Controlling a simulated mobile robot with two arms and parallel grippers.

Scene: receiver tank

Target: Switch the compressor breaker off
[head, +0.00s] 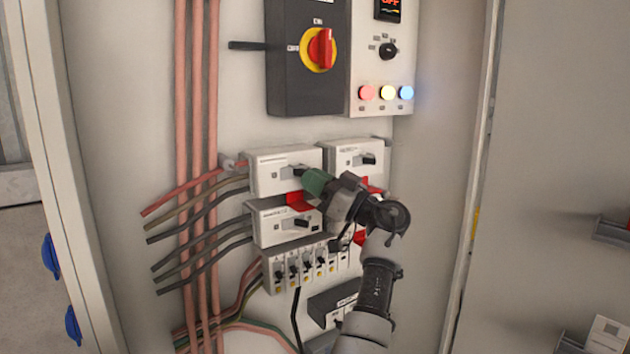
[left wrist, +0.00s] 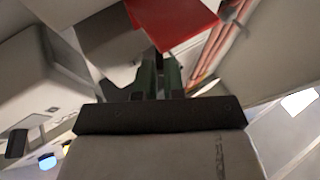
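Several white breakers with black handles are mounted on the cabinet's back panel in the head view. They include an upper left one (head: 268,178), an upper right one (head: 343,153) and a lower left one (head: 267,224). Their labels are too small to read, so I cannot tell which is the compressor breaker. My left gripper (head: 313,181) has its green fingertips at the right end of the upper left breaker, close to its black handle (head: 291,171). Contact is unclear. In the left wrist view the green fingers (left wrist: 158,75) are close together, with something dark between them.
Red parts (head: 299,201) sit below the upper left breaker; a red surface (left wrist: 172,18) fills the wrist view's top. A row of small breakers (head: 300,268) is below. Above are a red-yellow rotary switch (head: 320,48) and coloured lamps (head: 387,92). Cables (head: 195,200) run at left.

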